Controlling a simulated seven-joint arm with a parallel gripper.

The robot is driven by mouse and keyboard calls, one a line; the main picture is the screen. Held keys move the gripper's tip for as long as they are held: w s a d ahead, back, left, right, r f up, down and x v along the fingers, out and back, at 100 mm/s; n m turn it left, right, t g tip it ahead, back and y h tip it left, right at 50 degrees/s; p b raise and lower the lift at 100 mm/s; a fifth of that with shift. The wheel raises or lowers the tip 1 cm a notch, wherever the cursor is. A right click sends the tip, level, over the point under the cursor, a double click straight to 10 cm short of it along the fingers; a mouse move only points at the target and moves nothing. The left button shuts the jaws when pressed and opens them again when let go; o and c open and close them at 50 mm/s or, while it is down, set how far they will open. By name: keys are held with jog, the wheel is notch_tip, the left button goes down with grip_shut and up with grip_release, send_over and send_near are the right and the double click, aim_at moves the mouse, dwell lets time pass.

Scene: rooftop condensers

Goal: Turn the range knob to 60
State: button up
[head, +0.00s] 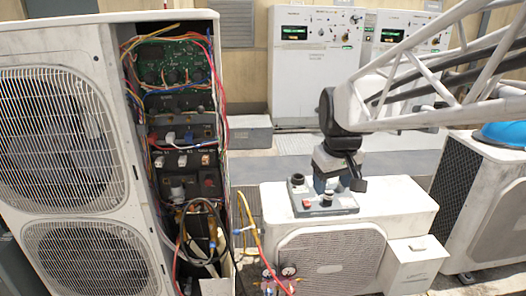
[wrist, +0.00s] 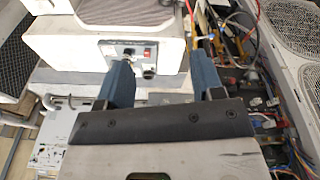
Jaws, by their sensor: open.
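A small grey control box (head: 345,208) sits on top of the low white condenser in the head view. It carries a black knob (head: 297,180), a red button (head: 306,203) and another small round control (head: 328,196). My gripper (head: 338,182) is right over the box, its jaws open and empty. In the wrist view, the blue fingers of my gripper (wrist: 163,62) are spread apart. I cannot tell which is the range knob, and no scale marks are readable.
A tall open condenser (head: 65,140) with exposed wiring stands at left. The low condenser (head: 400,200) has gauges and yellow and red hoses at its left front. White panels (head: 315,85) with green displays stand behind. A blue dome (head: 503,134) lies on the right unit.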

jog(key=w+d+f+n, duration=0.2)
jog(key=w, duration=0.8)
jog(key=w+d+f+n+g, duration=0.1)
jog(key=w+d+f, duration=0.1)
jog(key=w, duration=0.8)
jog(key=w+d+f+n, duration=0.2)
jog(key=w, duration=0.9)
jog(key=w+d+f+n, duration=0.1)
jog(key=w+d+f, duration=0.1)
jog(key=w+f, duration=0.4)
jog(key=w+d+f+n, duration=0.1)
jog(key=w+d+f, duration=0.2)
jog(key=w+f, duration=0.3)
jog(key=w+d+f+n+g, duration=0.1)
jog(key=w+d+f, duration=0.2)
jog(key=w+f, duration=0.3)
jog(key=shift+w+f+n, duration=0.15)
jog(key=shift+w, duration=0.9)
jog(key=shift+w+f+n, duration=0.1)
jog(key=shift+w+n, duration=0.05)
jog(key=shift+w, duration=0.9)
jog(key=shift+w+d+f, duration=0.1)
jog(key=shift+w+f, duration=0.05)
jog(key=shift+f, duration=0.05)
jog(key=shift+f, duration=0.15)
jog(key=shift+f, duration=3.75)
jog(key=c, duration=0.9)
